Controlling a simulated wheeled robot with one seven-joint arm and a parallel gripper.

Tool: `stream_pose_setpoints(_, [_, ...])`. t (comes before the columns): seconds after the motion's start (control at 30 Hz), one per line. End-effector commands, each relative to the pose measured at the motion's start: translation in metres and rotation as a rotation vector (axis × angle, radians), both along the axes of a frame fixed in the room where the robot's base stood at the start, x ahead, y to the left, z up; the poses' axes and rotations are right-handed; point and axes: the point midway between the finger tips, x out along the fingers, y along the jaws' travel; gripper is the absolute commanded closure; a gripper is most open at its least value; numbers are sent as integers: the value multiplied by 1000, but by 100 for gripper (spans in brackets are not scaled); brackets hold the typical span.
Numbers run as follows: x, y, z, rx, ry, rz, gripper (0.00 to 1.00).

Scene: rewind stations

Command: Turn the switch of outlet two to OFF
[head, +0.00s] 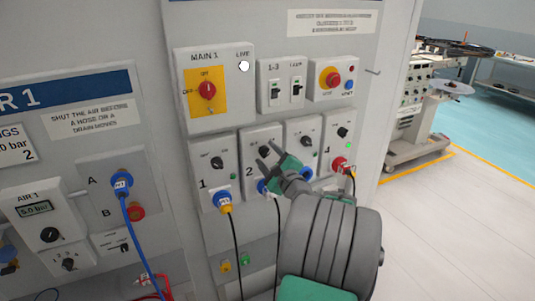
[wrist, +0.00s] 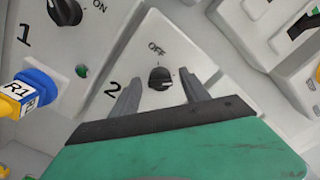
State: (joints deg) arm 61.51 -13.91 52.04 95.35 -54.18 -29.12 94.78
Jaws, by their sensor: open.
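The outlet two panel (head: 256,137) is a pale box on the wall, marked 2, between outlets one and three. Its switch (wrist: 160,79) is a small black rotary knob in the wrist view, with the word OFF just above it. Which way its pointer is set I cannot tell. My gripper (wrist: 161,75) is open, with one grey finger on each side of the knob as seen from the wrist. Whether the fingers touch it I cannot tell.
Outlet one's knob (head: 217,163) and its blue and yellow plug (head: 222,201) are to the left. Outlet four's red plug (head: 340,165) is to the right. Above are the red main switch (head: 207,90) and breakers (head: 297,88). Cables hang below the outlets.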

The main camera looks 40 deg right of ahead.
Motion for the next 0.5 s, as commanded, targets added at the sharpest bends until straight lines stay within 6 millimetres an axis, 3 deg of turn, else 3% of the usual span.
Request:
stream_pose_setpoints(0.27, [4,-1,0,-1,1,1,46])
stream_pose_setpoints(0.5, [3,-1,0,-1,1,1,66])
